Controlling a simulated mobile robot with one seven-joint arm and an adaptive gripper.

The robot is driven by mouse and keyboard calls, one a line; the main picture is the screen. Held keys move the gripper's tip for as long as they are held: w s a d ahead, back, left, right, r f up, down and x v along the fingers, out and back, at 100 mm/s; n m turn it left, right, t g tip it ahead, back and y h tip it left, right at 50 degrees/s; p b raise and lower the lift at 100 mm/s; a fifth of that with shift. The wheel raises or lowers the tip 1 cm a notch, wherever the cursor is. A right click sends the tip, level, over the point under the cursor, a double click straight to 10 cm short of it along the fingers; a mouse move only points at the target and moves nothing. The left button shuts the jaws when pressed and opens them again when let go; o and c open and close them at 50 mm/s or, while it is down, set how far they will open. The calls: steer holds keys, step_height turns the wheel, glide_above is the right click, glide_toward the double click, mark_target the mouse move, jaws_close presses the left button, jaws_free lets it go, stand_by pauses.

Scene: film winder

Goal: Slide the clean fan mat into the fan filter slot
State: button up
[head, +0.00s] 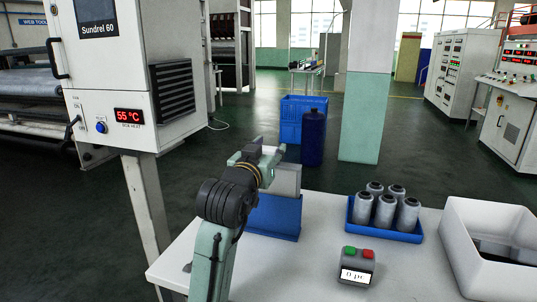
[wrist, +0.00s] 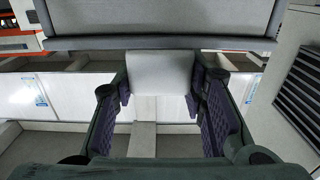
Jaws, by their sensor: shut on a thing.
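My gripper (head: 264,168) is above the near-left part of the table. In the wrist view, its two fingers (wrist: 160,95) close on a pale grey piece that joins a wide grey panel with a dark edge, which I take for the clean fan mat (wrist: 160,20). In the head view, a pale panel (head: 288,180) shows just behind the gripper, above a blue holder (head: 275,217); whether it touches the holder is unclear. The cabinet marked Sundrel 60 (head: 120,65) has a dark louvred fan housing (head: 173,88) on its right side. The slot opening cannot be made out.
The white table (head: 310,270) bears a blue tray (head: 385,233) of several grey spools, a button box (head: 357,266) and a white bin (head: 495,270). A pillar (head: 367,115), a blue crate (head: 300,120) and a blue drum (head: 313,137) stand behind. Space between cabinet and gripper looks clear.

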step_height(320, 180, up, 16)
steer(key=p, duration=0.4)
stand_by(0.3)
step_height(320, 180, down, 12)
steer(key=shift+f+b, duration=0.15)
steer(key=shift+b, duration=0.75)
step_height(320, 180, down, 6)
steer(key=b, duration=0.4)
steer(key=shift+r, duration=0.4)
steer(key=shift+f, duration=0.2)
steer(key=o, duration=1.2)
steer(key=shift+c, duration=0.2)
